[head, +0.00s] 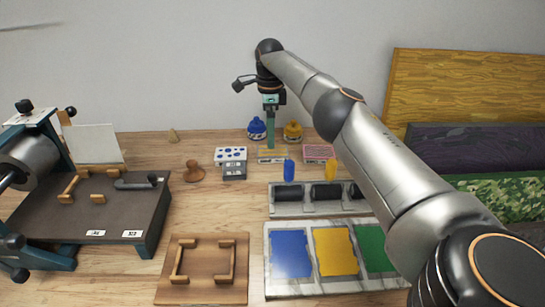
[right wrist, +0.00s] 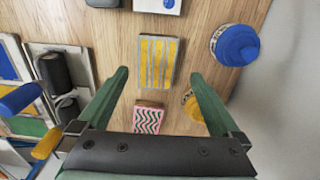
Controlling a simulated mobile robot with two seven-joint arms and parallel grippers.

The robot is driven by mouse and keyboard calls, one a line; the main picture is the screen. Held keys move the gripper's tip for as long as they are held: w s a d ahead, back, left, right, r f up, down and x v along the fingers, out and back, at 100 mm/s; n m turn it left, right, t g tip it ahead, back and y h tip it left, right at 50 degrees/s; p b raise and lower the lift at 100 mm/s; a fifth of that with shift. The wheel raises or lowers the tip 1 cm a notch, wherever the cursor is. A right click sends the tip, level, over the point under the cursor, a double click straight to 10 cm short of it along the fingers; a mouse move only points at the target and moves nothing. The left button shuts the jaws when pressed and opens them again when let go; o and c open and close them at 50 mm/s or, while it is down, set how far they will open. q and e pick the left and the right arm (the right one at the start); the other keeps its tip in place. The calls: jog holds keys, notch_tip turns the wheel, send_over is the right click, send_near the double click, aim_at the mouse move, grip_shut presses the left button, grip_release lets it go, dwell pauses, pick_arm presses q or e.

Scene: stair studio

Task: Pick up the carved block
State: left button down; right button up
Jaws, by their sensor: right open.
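Several flat patterned blocks lie on the wooden table, and I cannot tell by name which is the carved block. A yellow-and-grey striped block (head: 272,153) lies under my right gripper (head: 270,143); it also shows in the right wrist view (right wrist: 157,62). A pink block with dark wavy lines (head: 319,152) is to its right, also in the right wrist view (right wrist: 149,118). A white block with blue dots (head: 229,154) is to the left. My right gripper's green fingers (right wrist: 158,75) are open and empty, pointing down, with the striped block between their tips in the picture. My left gripper is out of view.
Blue (head: 257,129) and yellow (head: 292,131) pots stand close behind the blocks. A tray with black rollers (head: 280,209) and coloured ink slabs (head: 290,252) is in front. A press (head: 35,160) stands left, a wooden frame board (head: 165,285) front centre.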

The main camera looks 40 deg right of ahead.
aim_at(272, 154)
jog(key=shift+s+f, duration=0.2)
jog(key=shift+f, duration=1.2)
jog(key=shift+s+f, duration=0.2)
jog(key=shift+f, duration=1.15)
jog(key=shift+c, duration=0.2)
jog(key=c, duration=1.3)
jog(key=shift+r, duration=0.15)
